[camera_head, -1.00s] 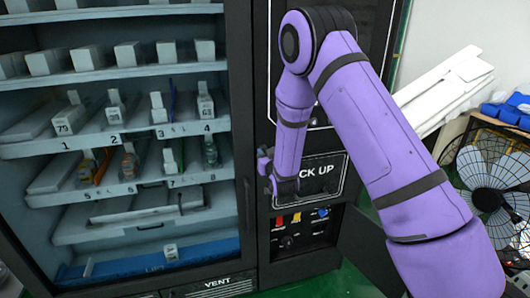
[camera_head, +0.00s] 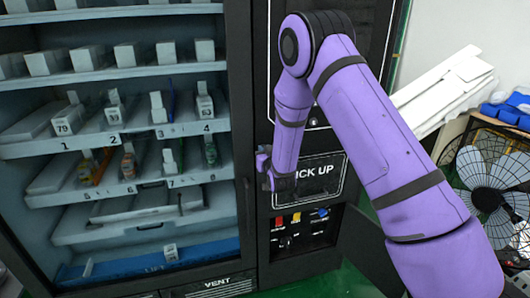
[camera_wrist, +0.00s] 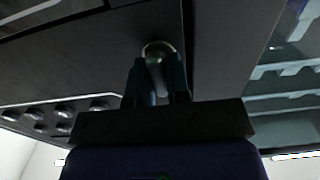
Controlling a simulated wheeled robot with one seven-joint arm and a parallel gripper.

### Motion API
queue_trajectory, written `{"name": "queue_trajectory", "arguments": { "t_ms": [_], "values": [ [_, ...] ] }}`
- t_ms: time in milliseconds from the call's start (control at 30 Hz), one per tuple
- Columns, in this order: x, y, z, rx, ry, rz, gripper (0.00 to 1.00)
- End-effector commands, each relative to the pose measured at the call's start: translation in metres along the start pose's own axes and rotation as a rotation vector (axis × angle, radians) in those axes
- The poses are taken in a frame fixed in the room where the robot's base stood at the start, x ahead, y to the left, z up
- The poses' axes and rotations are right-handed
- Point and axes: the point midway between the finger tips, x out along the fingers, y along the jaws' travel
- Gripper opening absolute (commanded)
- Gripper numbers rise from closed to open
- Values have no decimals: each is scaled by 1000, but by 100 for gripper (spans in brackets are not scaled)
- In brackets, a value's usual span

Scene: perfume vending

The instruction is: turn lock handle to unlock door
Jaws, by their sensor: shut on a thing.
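The lock handle (camera_wrist: 156,58) is a small rounded grip in a pale ring on the dark cabinet front, seen in the wrist view. My gripper (camera_wrist: 157,80) has its two fingers on either side of the handle and is shut on it. In the head view my gripper (camera_head: 264,168) is at the seam beside the glass door, left of the PICK UP panel. The handle itself is hidden there by my gripper. The door (camera_head: 243,200) looks closed, with its dark frame flush against the cabinet.
Shelves of small bottles and boxes (camera_head: 125,130) stand behind the door glass. The PICK UP panel (camera_head: 316,170) is right of my gripper, with an open compartment of coloured switches (camera_head: 296,218) below. A fan (camera_head: 490,180) stands at the far right.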

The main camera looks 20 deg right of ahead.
Motion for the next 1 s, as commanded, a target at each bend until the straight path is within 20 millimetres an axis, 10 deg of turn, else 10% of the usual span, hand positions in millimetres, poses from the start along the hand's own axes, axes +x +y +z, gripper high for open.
{"name": "queue_trajectory", "arguments": {
  "t_ms": [1000],
  "values": [
    [0, 5, 2, 792, 0, 2, 0]
  ]
}}
